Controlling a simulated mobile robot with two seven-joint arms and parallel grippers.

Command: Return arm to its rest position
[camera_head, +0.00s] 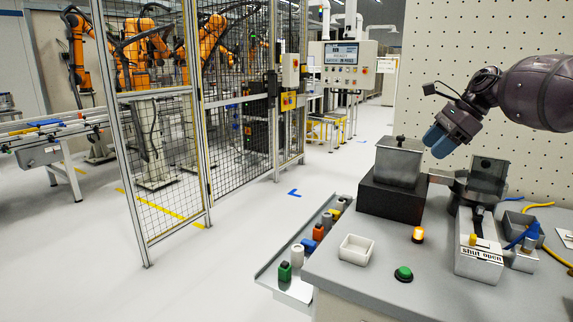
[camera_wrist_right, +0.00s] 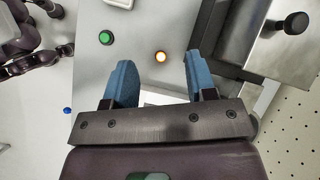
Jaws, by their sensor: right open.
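My right gripper (camera_head: 440,140) hangs at the upper right in the head view, beside and slightly above a grey metal box with a knobbed lid (camera_head: 399,162). Its blue fingers are apart with nothing between them, as the right wrist view (camera_wrist_right: 158,68) also shows. In the head view the fingers overlap the box's right edge; I cannot tell whether they touch it. The box stands on a black block (camera_head: 390,200) on the grey workbench (camera_head: 450,292). The box's lid and dark knob (camera_wrist_right: 291,23) show at the upper right of the wrist view. My left gripper does not show.
A lit orange button (camera_head: 418,235), a green button (camera_head: 403,273) and a white tray (camera_head: 355,249) sit in front. A rail with coloured parts (camera_head: 310,246) runs along the left edge.

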